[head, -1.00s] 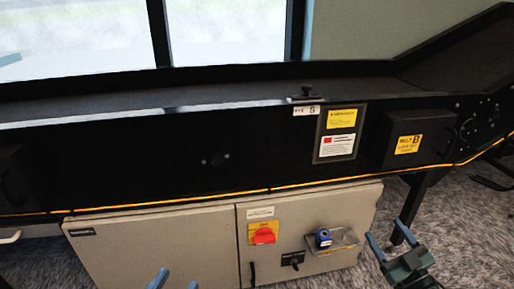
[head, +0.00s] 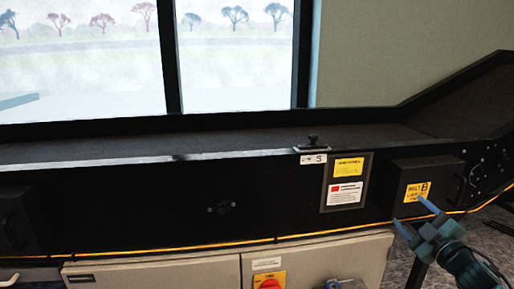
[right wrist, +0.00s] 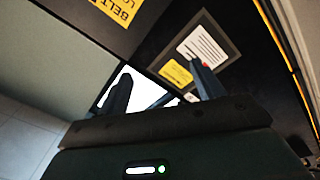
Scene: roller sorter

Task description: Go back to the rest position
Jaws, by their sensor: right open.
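My right gripper (head: 416,217) is open and empty, with its two blue fingers apart in front of the black conveyor side, just below the yellow BELT B label (head: 417,192). In the right wrist view the fingers (right wrist: 163,86) stand apart with nothing between them. My left gripper is out of view.
The long black conveyor (head: 120,205) runs across the view and rises at the right. A grey cabinet (head: 170,272) stands below it, with a red switch (head: 270,284) at the bottom edge. A dark clamp-like piece (head: 312,143) sits on the conveyor rim. A window (head: 90,55) is behind.

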